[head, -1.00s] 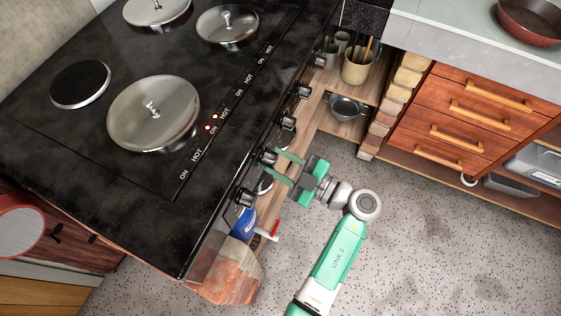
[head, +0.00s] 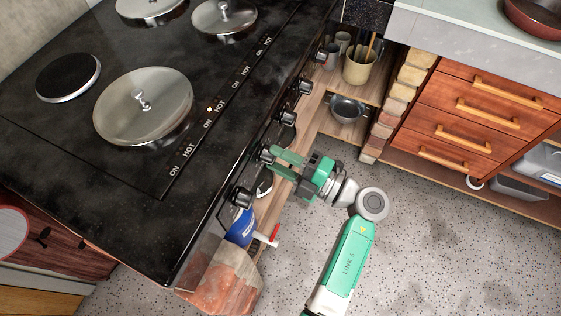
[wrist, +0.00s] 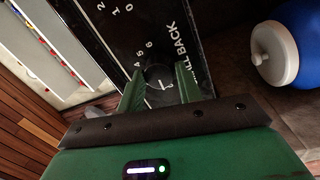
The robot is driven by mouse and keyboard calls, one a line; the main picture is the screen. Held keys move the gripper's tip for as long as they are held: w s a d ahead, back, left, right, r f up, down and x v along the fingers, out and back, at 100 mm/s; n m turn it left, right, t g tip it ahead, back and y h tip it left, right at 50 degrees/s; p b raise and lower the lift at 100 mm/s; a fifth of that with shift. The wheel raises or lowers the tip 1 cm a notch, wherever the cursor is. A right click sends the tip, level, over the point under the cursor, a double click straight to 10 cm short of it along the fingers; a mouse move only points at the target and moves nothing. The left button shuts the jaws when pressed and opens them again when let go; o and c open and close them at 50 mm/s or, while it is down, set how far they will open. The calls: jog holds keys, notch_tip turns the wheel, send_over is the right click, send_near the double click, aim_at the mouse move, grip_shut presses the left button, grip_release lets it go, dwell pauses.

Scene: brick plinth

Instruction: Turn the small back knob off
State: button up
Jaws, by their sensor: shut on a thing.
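The black stove (head: 95,195) has a row of knobs along its front edge. My gripper (head: 272,157) is at the second knob from the near end (head: 266,154). In the wrist view, its green fingers are shut on a dark knob (wrist: 160,77), one on each side. White lettering ending in "LL BACK" runs beside this knob, and its start is hidden by a finger. Several numbers show on its other side.
Other knobs stand close on both sides, one nearer (head: 240,196) and one farther (head: 287,117). A blue container (head: 240,226) sits below the stove edge. Pot lids (head: 143,105) cover several burners. Speckled floor right of my arm is clear.

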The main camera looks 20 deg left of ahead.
jog(key=shift+n, duration=0.6)
jog(key=o, duration=1)
jog(key=shift+d, duration=0.1)
jog(key=d, duration=0.7)
jog(key=shift+s+d+f+p, duration=0.2)
jog(key=shift+d+f+p, duration=0.1)
jog(key=shift+f+p, duration=0.15)
